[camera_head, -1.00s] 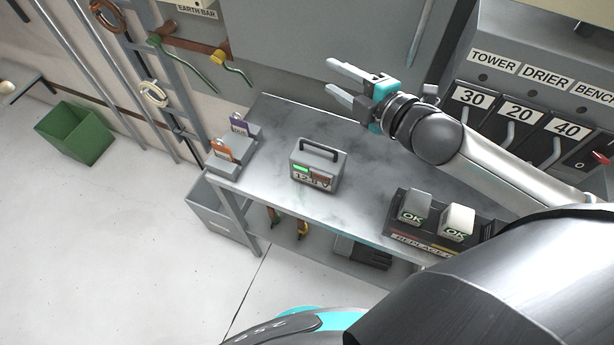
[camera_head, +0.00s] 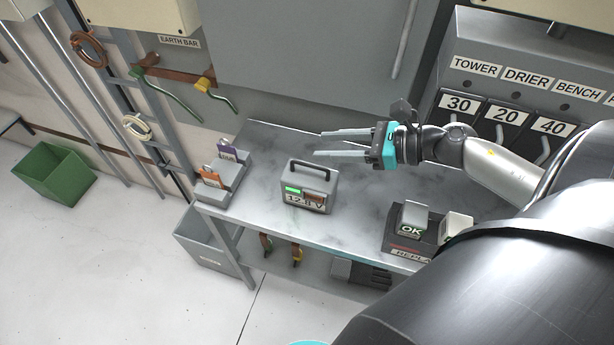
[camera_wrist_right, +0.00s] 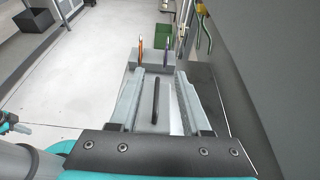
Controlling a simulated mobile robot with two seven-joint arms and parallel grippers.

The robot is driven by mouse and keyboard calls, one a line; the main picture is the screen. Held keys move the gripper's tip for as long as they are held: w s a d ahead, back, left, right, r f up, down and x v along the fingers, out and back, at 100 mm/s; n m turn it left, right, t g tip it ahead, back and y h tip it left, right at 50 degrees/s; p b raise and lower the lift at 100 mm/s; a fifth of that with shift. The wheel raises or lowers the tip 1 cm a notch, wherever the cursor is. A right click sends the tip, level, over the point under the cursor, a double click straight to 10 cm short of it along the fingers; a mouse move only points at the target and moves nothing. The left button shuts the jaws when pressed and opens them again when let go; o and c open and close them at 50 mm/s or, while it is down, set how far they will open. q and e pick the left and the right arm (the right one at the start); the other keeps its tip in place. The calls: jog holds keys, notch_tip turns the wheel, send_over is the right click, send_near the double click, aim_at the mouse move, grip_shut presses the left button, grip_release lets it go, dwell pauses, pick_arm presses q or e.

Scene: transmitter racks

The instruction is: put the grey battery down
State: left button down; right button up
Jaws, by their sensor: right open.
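The grey battery (camera_head: 308,187), a box with a dark top handle, a green light and a "12.8 V" display, stands upright on the metal bench (camera_head: 262,165). My right gripper (camera_head: 320,143) is open and empty, just behind and above the battery, its fingers pointing left. In the right wrist view the battery's dark handle (camera_wrist_right: 156,100) lies between the two open fingers (camera_wrist_right: 157,85), seen from above; the gripper appears apart from it.
A card holder (camera_head: 222,180) with an orange and a purple card stands at the bench's left end. A black rack (camera_head: 395,240) with blocks marked OK is at the right. A switch panel (camera_head: 510,110) rises behind. A green bin (camera_head: 55,173) is on the floor.

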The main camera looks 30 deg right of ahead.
jog(key=b, duration=0.2)
send_near(301, 164)
jog(key=w+a+f, duration=0.2)
jog(key=w, duration=0.1)
jog(key=shift+f, duration=0.2)
jog(key=shift+p+x, duration=0.3)
jog(key=shift+x, duration=3.35)
jog(key=shift+c, duration=0.2)
grip_shut()
jog(key=shift+r, duration=0.2)
